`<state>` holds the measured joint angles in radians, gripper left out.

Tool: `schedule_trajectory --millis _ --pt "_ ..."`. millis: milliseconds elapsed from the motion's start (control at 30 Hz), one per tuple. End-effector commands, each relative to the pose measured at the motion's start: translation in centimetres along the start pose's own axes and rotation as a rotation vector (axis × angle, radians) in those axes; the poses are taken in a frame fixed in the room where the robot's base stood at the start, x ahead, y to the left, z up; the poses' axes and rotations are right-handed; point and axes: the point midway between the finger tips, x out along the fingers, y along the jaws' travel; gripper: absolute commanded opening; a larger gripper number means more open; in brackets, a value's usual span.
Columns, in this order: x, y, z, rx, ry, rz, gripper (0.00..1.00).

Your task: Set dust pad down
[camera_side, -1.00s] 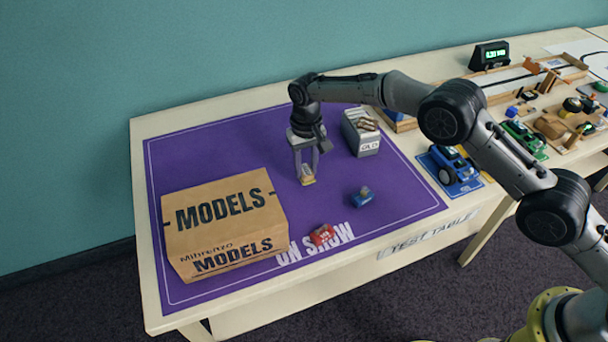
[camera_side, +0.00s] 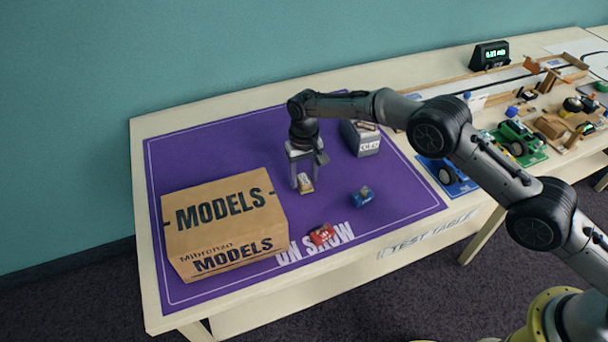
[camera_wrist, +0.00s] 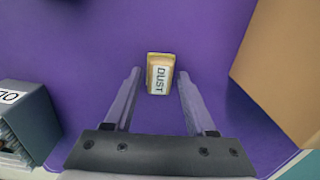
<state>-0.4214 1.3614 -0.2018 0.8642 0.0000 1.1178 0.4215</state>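The dust pad (camera_side: 306,184) is a small tan block with a white label reading DUST. It lies on the purple mat (camera_side: 230,150), between the box and a small blue item. In the wrist view the dust pad (camera_wrist: 160,74) sits between the fingertips, with purple showing on both sides of it. My gripper (camera_side: 304,180) is over the pad, fingers pointing down and spread apart. In the wrist view my gripper (camera_wrist: 160,73) is open and does not touch the pad's sides. I cannot tell the exact height of the fingertips above the mat.
A cardboard MODELS box (camera_side: 225,225) stands at the left. A grey bin (camera_side: 362,140) labelled OLD stands behind to the right. A small blue item (camera_side: 362,196) and a red one (camera_side: 322,234) lie nearby. Model cars and a track fill the right.

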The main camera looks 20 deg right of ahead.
Motion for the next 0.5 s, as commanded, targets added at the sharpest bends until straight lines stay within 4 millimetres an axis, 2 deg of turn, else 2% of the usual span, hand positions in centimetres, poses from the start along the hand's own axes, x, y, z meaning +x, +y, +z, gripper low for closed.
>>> schedule_trajectory --millis 333,500 --pt "-0.1 0.0 0.0 0.0 0.001 0.0 0.66" --pt "-1.7 0.0 -0.1 0.0 0.003 -0.001 0.66"
